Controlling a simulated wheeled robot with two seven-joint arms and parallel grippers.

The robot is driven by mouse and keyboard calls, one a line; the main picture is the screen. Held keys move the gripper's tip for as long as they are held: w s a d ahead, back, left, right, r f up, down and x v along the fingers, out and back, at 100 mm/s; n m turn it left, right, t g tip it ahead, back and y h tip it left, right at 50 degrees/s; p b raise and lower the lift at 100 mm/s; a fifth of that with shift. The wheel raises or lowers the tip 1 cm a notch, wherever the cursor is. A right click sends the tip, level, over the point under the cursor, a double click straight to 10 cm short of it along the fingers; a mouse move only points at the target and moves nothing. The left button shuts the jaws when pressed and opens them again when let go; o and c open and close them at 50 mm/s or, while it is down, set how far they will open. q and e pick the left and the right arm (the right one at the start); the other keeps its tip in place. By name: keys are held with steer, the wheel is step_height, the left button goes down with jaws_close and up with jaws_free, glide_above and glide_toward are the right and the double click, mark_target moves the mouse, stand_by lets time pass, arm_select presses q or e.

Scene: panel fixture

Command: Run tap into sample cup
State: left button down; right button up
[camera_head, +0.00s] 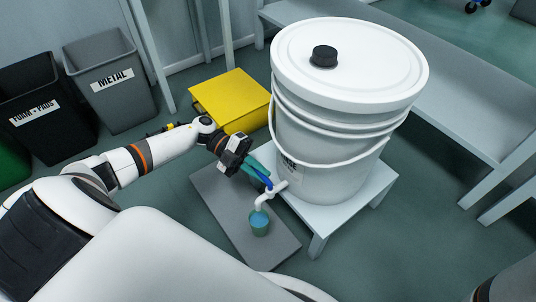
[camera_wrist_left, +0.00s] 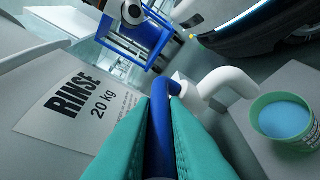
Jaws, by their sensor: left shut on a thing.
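A white bucket (camera_head: 325,150) with a lid and a black cap stands on a small white table. Its white tap (camera_head: 268,195) sticks out low on the near side, and the spout also shows in the left wrist view (camera_wrist_left: 228,82). A blue tap handle (camera_wrist_left: 160,125) lies between the teal fingers of my left gripper (camera_head: 257,169), which is shut on it. A green sample cup (camera_head: 259,228) stands below the spout; in the left wrist view the cup (camera_wrist_left: 284,122) holds blue liquid. I cannot tell whether liquid is flowing. My right gripper is not in view.
The cup stands on a low grey platform (camera_head: 220,205) beside the white table (camera_head: 345,205). A yellow box (camera_head: 230,98) is behind my left arm. A grey METAL bin (camera_head: 110,82) and a black bin (camera_head: 45,110) stand at the left. A long grey bench (camera_head: 460,105) is at the right.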

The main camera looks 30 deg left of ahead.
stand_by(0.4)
arm_select(q)
steer(key=c, duration=1.5)
jaws_free()
steer(key=shift+c, duration=0.2)
steer(key=shift+o, duration=0.4)
